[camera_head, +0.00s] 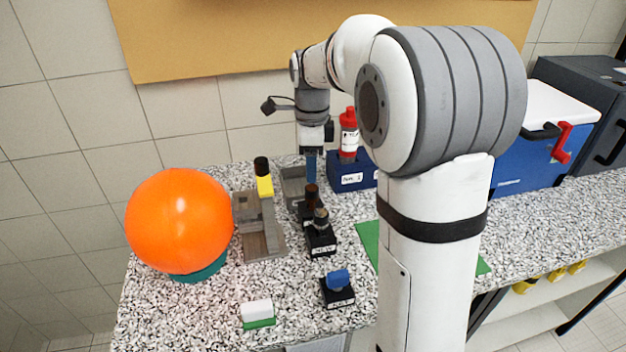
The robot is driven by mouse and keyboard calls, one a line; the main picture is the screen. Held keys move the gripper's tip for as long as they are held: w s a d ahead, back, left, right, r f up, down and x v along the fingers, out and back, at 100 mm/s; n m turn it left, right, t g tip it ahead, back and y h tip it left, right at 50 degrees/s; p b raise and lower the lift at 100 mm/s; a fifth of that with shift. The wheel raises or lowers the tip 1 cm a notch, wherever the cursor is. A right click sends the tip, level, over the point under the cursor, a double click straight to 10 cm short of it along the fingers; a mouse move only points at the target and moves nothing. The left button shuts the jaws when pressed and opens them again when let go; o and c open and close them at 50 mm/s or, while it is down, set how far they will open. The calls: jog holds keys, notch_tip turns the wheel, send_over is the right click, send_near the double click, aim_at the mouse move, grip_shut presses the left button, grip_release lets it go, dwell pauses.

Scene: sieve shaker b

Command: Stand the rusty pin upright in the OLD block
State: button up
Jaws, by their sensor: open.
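My gripper (311,178) points down above the back of the counter, its blue fingers by a grey open tray (293,187). It is open; I cannot see anything between the fingers. A dark brown upright piece (311,193), perhaps the rusty pin, shows just below and in front of the fingertips. It appears to stand at a small black block (311,217), partly hidden. In front is another black labelled block (321,245) with a greyish-brown piece (321,218) standing in it. The labels are too small to read surely, so I cannot tell which block is OLD.
A blue labelled block (352,180) with a red-capped bottle (348,135) stands right of the gripper. An orange ball (178,220) and a grey fixture (262,243) stand left. A blue-topped black block (338,292) and a white-green eraser (257,313) lie in front. My arm hides part of a green mat (366,240).

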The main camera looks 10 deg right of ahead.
jog(key=s+r+n+t, duration=0.1)
jog(key=s+r+n, duration=0.3)
jog(key=s+n, duration=0.7)
jog(key=s+f+n+t, duration=0.1)
jog(key=s+f+n, duration=0.5)
jog(key=s+n, duration=0.4)
jog(key=s, duration=0.2)
jog(key=shift+s+d+f+t, duration=0.15)
jog(key=shift+s+f+t, duration=0.25)
